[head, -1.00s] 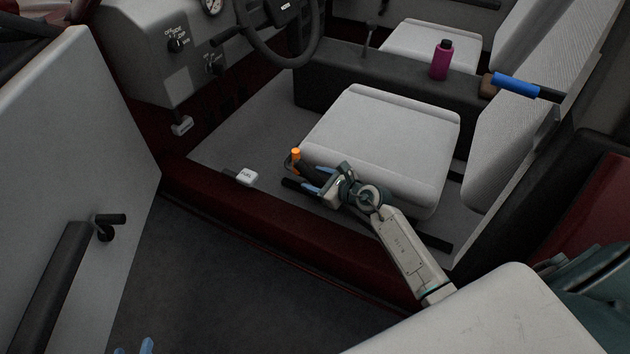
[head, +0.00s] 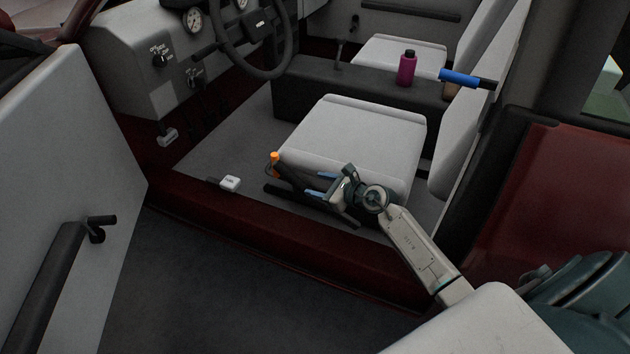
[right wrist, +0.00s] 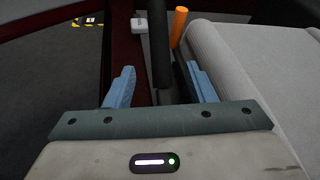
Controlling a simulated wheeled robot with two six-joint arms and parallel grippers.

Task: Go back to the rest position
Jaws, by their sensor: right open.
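My right gripper (head: 316,185) is open at the near side of the grey front seat (head: 355,138). A black lever (right wrist: 158,45) shows between its blue fingers in the right wrist view, and I see no finger closed on it. My left gripper is out of view.
The open door (head: 70,160) stands at the left. The dark red sill (head: 240,235) runs below my right arm. A white box (head: 230,183) lies near the sill.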

